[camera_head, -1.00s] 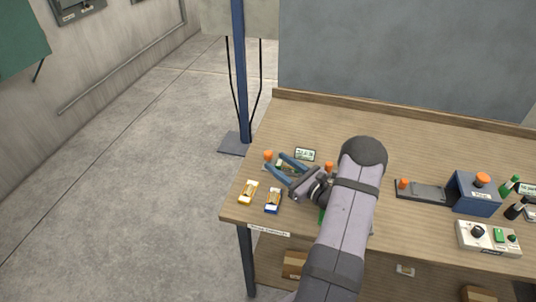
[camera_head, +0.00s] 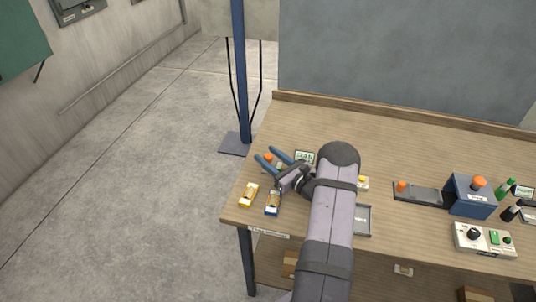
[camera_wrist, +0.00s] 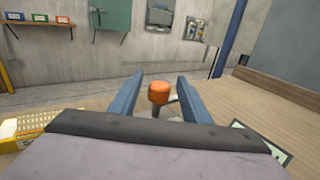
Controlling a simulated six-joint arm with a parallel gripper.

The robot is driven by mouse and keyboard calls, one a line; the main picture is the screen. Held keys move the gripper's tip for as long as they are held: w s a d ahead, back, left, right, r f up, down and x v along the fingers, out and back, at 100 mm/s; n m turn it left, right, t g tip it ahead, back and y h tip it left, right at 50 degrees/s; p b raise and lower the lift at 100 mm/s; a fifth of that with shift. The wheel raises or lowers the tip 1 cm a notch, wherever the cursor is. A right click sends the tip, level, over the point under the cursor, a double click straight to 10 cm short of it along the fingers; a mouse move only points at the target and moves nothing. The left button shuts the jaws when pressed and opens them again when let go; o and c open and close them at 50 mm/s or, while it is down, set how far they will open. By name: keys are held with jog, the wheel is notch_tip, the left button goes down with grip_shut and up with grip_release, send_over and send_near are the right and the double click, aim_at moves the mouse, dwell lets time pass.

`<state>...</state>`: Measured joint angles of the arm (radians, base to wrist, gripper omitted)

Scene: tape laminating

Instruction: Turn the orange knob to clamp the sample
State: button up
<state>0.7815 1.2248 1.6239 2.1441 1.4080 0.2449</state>
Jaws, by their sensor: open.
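An orange knob (camera_head: 268,157) stands at the left of the workbench, between the tips of my gripper (camera_head: 270,157). In the wrist view the orange knob (camera_wrist: 158,92) sits on a thin dark stem, centred between the two blue fingers (camera_wrist: 158,98). My gripper is open, with a visible gap on each side of the knob. A small part of the fixture shows beside the knob, but the sample cannot be made out behind my gripper and arm.
A yellow box (camera_head: 249,194) and a blue-and-yellow box (camera_head: 272,203) lie at the front left. A grey tray (camera_head: 363,220), a flat fixture (camera_head: 420,194) and a blue press (camera_head: 470,197) stand to the right.

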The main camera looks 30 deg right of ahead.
jog(key=shift+w, duration=0.2)
jog(key=shift+c, duration=0.3)
jog(key=c, duration=1)
jog(key=shift+a, duration=0.1)
jog(key=shift+h, duration=0.3)
jog(key=shift+m+h, duration=0.7)
jog(key=shift+h, duration=0.1)
